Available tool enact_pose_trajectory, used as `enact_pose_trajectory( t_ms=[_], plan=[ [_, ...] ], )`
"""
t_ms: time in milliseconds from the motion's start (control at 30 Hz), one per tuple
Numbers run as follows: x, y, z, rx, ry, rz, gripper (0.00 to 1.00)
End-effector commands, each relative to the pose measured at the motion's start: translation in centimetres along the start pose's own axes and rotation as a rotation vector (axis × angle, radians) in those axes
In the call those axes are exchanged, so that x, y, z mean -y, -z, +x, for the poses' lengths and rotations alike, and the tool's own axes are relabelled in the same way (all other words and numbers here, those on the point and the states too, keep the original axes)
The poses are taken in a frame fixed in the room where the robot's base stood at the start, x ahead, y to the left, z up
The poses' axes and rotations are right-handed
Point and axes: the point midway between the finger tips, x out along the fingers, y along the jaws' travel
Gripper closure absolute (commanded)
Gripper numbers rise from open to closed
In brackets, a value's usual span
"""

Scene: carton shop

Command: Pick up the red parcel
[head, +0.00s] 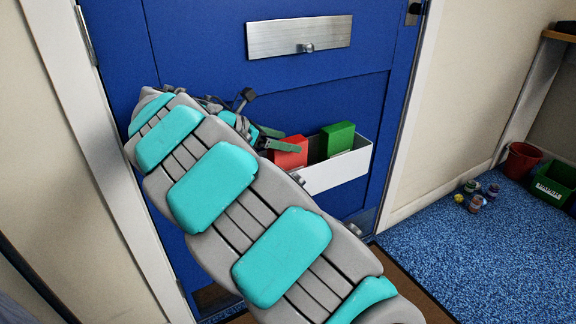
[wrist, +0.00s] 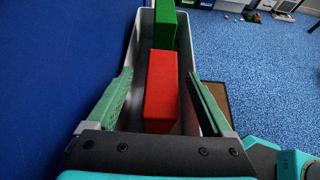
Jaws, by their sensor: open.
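The red parcel (head: 290,152) stands in a white open box (head: 335,173) mounted on the blue door, at its left end in the head view. In the wrist view the red parcel (wrist: 161,92) lies between the two green fingers of my gripper (wrist: 160,92). The fingers are open, with a gap on each side of the parcel. In the head view my gripper (head: 280,140) is at the box's left end, and my arm hides part of the box and parcel. The lower part of the parcel is hidden inside the box.
A green parcel (head: 338,138) stands in the same box, just beyond the red one. The blue door (head: 290,95) rises close behind the box. A red bucket (head: 521,162), a green bin (head: 553,183) and several small jars are on the blue carpet at the right.

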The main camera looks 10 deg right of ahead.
Motion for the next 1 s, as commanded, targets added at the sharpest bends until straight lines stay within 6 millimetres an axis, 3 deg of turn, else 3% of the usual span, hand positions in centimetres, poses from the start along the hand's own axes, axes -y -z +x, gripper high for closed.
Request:
enact_pose_trajectory(
  t_ms=[300,567,1000],
  plan=[
    [0.3,0.2,4.2,0.0,0.001,0.001,0.15],
    [0.3,0.3,4.5,0.0,0.0,0.001,0.16],
    [0.3,0.3,4.5,-0.001,0.0,0.001,0.66]
  ],
)
